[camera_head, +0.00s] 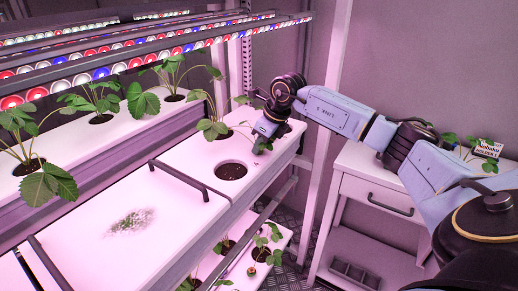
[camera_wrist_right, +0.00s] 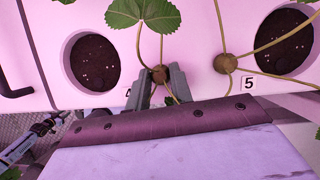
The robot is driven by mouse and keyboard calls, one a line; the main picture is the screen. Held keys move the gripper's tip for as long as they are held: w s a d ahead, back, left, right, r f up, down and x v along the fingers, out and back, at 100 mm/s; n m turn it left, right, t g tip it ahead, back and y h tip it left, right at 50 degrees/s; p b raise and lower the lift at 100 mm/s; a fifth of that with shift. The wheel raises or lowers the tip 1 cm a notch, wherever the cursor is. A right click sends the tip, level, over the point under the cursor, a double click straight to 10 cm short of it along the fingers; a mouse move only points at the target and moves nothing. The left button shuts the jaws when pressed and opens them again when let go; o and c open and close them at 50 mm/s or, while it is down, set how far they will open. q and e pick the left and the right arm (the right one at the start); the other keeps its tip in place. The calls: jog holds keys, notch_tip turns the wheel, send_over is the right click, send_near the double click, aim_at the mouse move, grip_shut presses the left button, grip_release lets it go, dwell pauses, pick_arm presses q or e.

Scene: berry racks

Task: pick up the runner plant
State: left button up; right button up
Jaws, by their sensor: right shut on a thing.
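In the right wrist view a small runner plant has a round brown root plug (camera_wrist_right: 160,74) and green leaves (camera_wrist_right: 144,12) on thin stems above it. My right gripper (camera_wrist_right: 161,88) is shut on this runner plant at the plug, with one finger on each side. In the head view my right gripper (camera_head: 267,130) is at the far end of the front white trough, beside the leaves there; the plug is hidden in that view. A second brown plug (camera_wrist_right: 226,63) on stems hangs to the right, near the label 5 (camera_wrist_right: 248,84). My left gripper is not clearly seen.
The white trough (camera_head: 195,160) has soil-filled holes (camera_head: 231,171) and a black handle bar (camera_head: 178,176). Potted plants (camera_head: 172,73) stand in the trough behind, under lamp bars (camera_head: 150,56). A lower shelf (camera_head: 245,270) holds more plants. A white drawer table (camera_head: 370,195) stands right.

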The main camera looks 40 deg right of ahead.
jog(key=shift+r, duration=0.1)
